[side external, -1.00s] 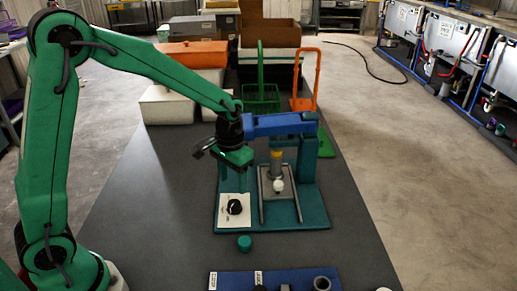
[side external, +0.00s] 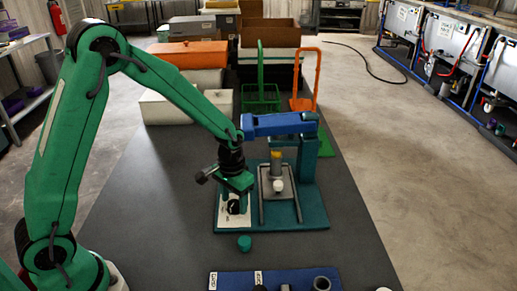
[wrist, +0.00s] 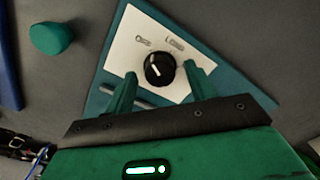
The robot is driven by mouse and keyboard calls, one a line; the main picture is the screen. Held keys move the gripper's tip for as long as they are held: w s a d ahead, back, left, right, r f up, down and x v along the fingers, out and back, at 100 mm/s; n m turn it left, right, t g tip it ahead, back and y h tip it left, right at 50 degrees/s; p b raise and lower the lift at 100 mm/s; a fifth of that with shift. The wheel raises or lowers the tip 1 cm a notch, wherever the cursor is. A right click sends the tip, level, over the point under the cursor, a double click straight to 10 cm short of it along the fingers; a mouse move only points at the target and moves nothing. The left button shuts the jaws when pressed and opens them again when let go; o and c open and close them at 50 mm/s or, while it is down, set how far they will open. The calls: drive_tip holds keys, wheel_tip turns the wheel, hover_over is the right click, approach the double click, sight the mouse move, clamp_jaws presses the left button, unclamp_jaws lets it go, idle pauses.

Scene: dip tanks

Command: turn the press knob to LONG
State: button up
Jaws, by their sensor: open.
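The press knob (wrist: 159,69) is round and black with a white pointer line. It sits on a white label plate (wrist: 125,48) with printed words; one at the upper right seems to read LONG, and the one at the upper left is blurred. The pointer slants toward the upper left in the wrist view. My gripper (wrist: 162,82) is open, with one green finger on each side of the knob; I cannot tell whether they touch it. In the side view my gripper (side external: 236,208) is low over the label plate (side external: 224,216) and partly hides the knob.
The press (side external: 283,124) has a blue arm and stands on a teal base (side external: 290,222). A small green cylinder (side external: 244,243) stands in front of the base. A blue mat (side external: 236,280) with parts lies at the near edge. Dark table is free to the left.

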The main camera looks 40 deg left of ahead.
drive_tip(key=shift+f, duration=0.15)
drive_tip(key=c, duration=1)
drive_tip(key=shift+o, duration=0.2)
drive_tip(key=shift+m, duration=0.5)
drive_tip(key=m, duration=0.4)
drive_tip(key=shift+m, duration=0.3)
drive_tip(key=m, duration=0.6)
